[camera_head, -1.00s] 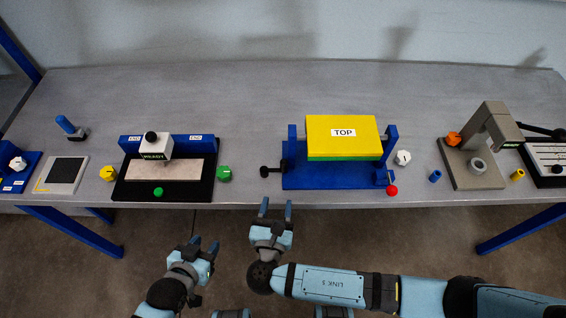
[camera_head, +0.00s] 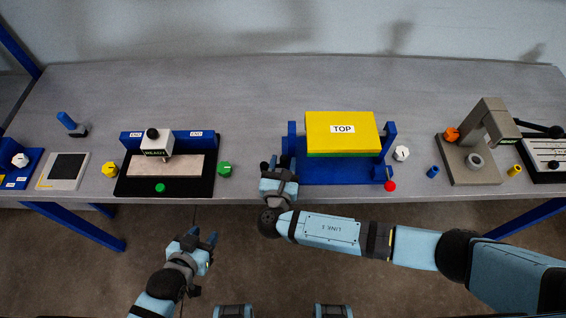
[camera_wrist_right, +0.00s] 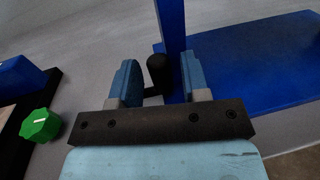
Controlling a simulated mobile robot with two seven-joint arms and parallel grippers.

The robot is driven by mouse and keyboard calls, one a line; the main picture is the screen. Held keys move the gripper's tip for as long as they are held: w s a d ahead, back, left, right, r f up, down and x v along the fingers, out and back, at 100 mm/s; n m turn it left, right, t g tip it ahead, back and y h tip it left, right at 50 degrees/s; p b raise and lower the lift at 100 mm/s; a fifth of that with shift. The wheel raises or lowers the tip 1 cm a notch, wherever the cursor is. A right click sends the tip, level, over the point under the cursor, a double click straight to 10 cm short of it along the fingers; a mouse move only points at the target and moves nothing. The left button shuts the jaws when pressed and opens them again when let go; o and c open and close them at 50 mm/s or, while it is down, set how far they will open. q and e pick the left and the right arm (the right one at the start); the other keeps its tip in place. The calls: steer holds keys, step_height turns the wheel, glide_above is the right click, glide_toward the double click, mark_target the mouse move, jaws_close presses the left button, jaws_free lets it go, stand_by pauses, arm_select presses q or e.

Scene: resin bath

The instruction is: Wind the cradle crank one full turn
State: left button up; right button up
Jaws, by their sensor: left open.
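The cradle (camera_head: 342,174) is a blue frame on the bench holding a yellow-topped block (camera_head: 355,118) with a green lower edge and a TOP label. Its black crank handle (camera_wrist_right: 157,70) shows in the right wrist view beside a blue upright. In the head view the crank is mostly hidden by my right gripper (camera_head: 280,166). My right gripper is open, with one finger on each side of the handle and gaps visible. The crank's lower arm is partly hidden by the gripper. My left gripper (camera_head: 202,238) is open and empty in front of the bench.
A red knob (camera_head: 390,186) sits at the cradle's front right corner. A green knob (camera_head: 225,169) and a black tray fixture (camera_head: 205,188) stand to the left. A white knob (camera_head: 401,153) and a grey press (camera_head: 470,174) stand to the right. The bench behind is clear.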

jaws_close()
steer(key=shift+s+a+m+g+h, duration=0.1)
steer(key=shift+s+m+g+h, duration=0.15)
steer(key=shift+m+h, duration=0.4)
steer(key=shift+s+a+m+g+h, duration=0.2)
steer(key=shift+m+h, duration=0.15)
steer(key=shift+h, duration=0.55)
steer(key=shift+s+a+m+g+h, duration=0.1)
steer(key=shift+s+m+g+h, duration=0.15)
steer(key=shift+m+h, duration=0.4)
steer(key=shift+s+a+m+g+h, duration=0.2)
steer(key=shift+m+g+h, duration=0.3)
steer(key=shift+h, duration=0.25)
steer(key=shift+s+a+m+g+h, duration=0.1)
steer(key=shift+s+m+g+h, duration=0.1)
steer(key=shift+m+g+h, duration=0.35)
steer(key=shift+s+a+m+g+h, duration=0.1)
steer(key=shift+s+m+g+h, duration=0.25)
steer(key=shift+h, duration=0.55)
steer(key=shift+w, duration=0.15)
steer(key=shift+o, duration=1)
jaws_free()
